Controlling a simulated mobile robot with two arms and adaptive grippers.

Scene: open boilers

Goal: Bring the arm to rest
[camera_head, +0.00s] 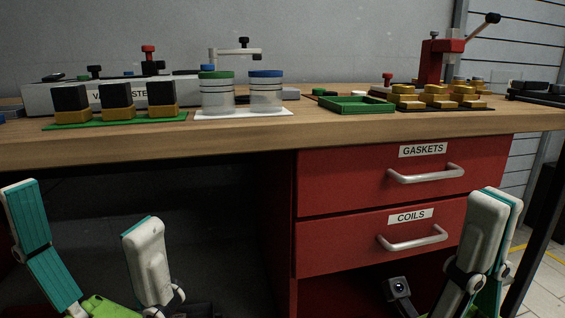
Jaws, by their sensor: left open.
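My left gripper (82,205) is at the lower left, in front of the dark space under the workbench. Its two fingers stand upright and wide apart, with nothing between them. My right gripper (492,195) is at the lower right, in front of the red drawer unit. I see it nearly side-on, with its fingers overlapping, so its opening does not show. Both grippers are below the wooden workbench top (240,142) in the picture. The lower parts of both arms are cut off by the bottom edge.
The red drawers have metal handles, GASKETS (425,174) and COILS (412,237). On the bench stand black-and-gold blocks (117,101), a green-lidded jar (217,95), a blue-lidded jar (265,95), a green tray (356,105), brass parts (440,97) and a red lever press (440,60).

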